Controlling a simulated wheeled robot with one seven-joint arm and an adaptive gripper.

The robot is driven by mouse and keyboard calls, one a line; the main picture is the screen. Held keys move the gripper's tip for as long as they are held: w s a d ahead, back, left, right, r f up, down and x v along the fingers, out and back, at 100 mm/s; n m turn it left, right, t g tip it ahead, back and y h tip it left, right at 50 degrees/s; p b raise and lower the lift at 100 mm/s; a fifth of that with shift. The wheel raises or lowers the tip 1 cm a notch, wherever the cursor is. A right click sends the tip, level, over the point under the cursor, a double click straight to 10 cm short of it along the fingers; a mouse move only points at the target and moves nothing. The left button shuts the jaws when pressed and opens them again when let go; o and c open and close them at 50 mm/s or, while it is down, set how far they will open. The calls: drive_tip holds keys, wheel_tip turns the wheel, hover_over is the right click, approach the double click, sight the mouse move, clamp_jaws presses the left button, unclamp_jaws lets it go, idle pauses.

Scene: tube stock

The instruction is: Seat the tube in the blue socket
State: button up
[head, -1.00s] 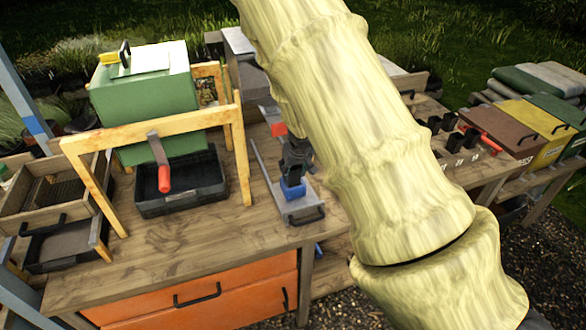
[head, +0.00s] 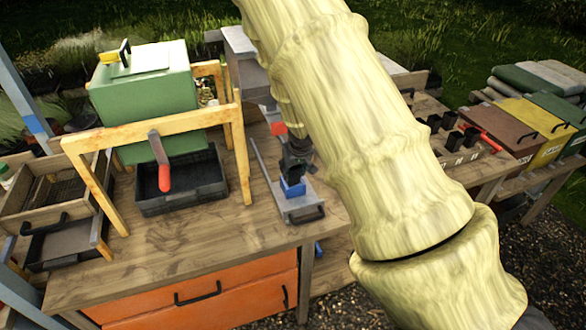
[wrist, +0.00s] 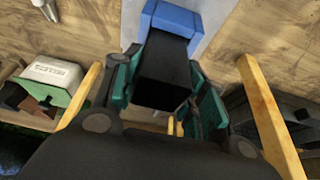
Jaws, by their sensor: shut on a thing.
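The tube (wrist: 165,75) is black and square-sided, and its dark end shows between the fingers in the wrist view. My gripper (wrist: 163,98) is shut on it, with a green-padded finger on each side. The blue socket (wrist: 176,18) lies just beyond the tube in the wrist view, and the tube's far part overlaps it. In the head view the socket (head: 292,188) sits on a grey plate (head: 300,207), with my dark gripper (head: 294,172) directly above it. My arm and gripper mostly hide the tube there. I cannot tell how deep its lower end is.
A wooden frame (head: 240,150) with a green box (head: 145,100) and a black tray (head: 180,185) stands left on the bench. A red-handled item (head: 164,178) hangs at the frame. Black holders (head: 440,122) stand at the right. The bench front (head: 180,260) is clear.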

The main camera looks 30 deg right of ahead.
drive_tip(key=o, duration=0.8)
drive_tip(key=shift+r+p, duration=2.35)
drive_tip(key=shift+p, duration=0.35)
drive_tip(key=shift+r, duration=2.15)
